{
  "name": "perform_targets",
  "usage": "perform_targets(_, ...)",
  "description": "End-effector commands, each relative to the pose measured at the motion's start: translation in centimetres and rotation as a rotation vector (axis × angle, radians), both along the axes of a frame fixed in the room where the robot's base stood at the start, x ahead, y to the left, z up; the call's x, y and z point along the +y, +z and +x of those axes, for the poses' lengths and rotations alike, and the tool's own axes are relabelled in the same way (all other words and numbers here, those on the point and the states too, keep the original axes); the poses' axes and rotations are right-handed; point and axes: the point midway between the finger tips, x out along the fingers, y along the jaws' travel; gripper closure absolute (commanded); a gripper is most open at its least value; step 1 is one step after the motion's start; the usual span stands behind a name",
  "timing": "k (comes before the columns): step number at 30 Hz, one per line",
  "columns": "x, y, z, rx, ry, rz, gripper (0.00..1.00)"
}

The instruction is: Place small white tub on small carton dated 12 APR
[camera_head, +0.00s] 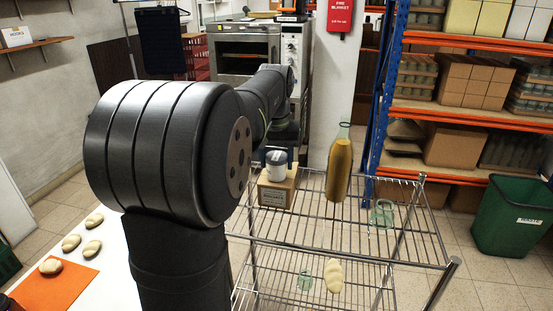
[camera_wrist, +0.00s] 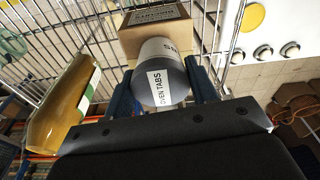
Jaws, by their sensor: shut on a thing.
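The small white tub (camera_head: 277,168) has a grey end and shows at the top of a small brown carton (camera_head: 277,192) on the wire rack. In the wrist view the tub (camera_wrist: 163,78) sits between the two fingers of my gripper (camera_wrist: 164,92), which is shut on it; a label reading TABS shows on its grey end. The carton (camera_wrist: 150,35) lies right beyond the tub, with dark print on one face; I cannot read a date. I cannot tell whether the tub touches the carton. In the head view my arm hides most of my gripper.
A tall amber bottle (camera_head: 339,168) stands right of the carton and also shows in the wrist view (camera_wrist: 58,118). A glass jar (camera_head: 381,213) is on the rack's (camera_head: 330,245) right side. The lower shelf holds a small glass (camera_head: 304,281) and a pale lumpy item (camera_head: 334,276).

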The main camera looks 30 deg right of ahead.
Motion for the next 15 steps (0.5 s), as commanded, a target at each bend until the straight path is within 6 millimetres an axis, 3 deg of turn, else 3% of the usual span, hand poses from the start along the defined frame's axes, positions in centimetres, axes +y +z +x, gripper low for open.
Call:
perform_targets(6, -0.01, -0.28, 0.00, 0.000, 0.000, 0.000, 0.76)
perform_targets(7, -0.02, -0.26, 0.00, 0.000, 0.000, 0.000, 0.42)
perform_targets(9, -0.01, -0.25, 0.00, 0.000, 0.000, 0.000, 0.28)
perform_targets(15, -0.01, -0.24, -0.01, 0.000, 0.000, 0.000, 0.26)
